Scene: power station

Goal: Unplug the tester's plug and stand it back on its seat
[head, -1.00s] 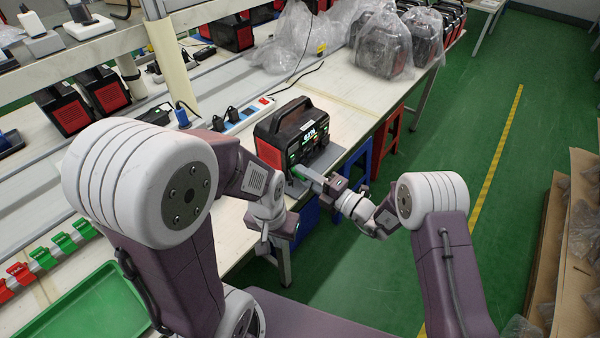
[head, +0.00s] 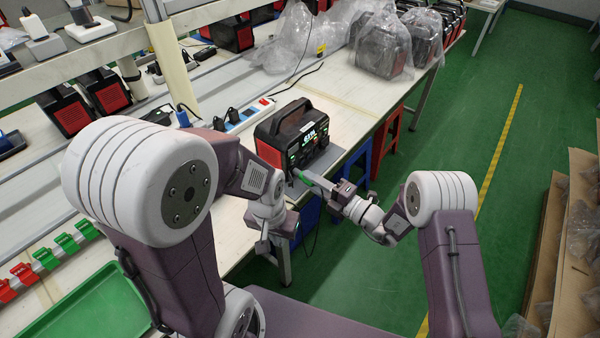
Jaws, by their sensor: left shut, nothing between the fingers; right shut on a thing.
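The power station (head: 297,138), a black and red box with a lit front display, stands on a grey board (head: 335,158) at the bench edge. My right gripper (head: 301,177) is in front of its face, shut on a small green thing (head: 309,180) that looks like the tester's plug. It is too small to tell whether the plug still touches the socket. A thin dark cable (head: 315,238) hangs below. My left gripper (head: 271,258) is shut and empty, lower, in front of the bench edge. I cannot make out the plug's seat.
A white power strip (head: 247,116) with plugs lies on the bench left of the power station. Bagged units (head: 384,48) stand behind. Blue and red stools (head: 392,128) are beside the bench. A green tray (head: 90,308) lies at lower left.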

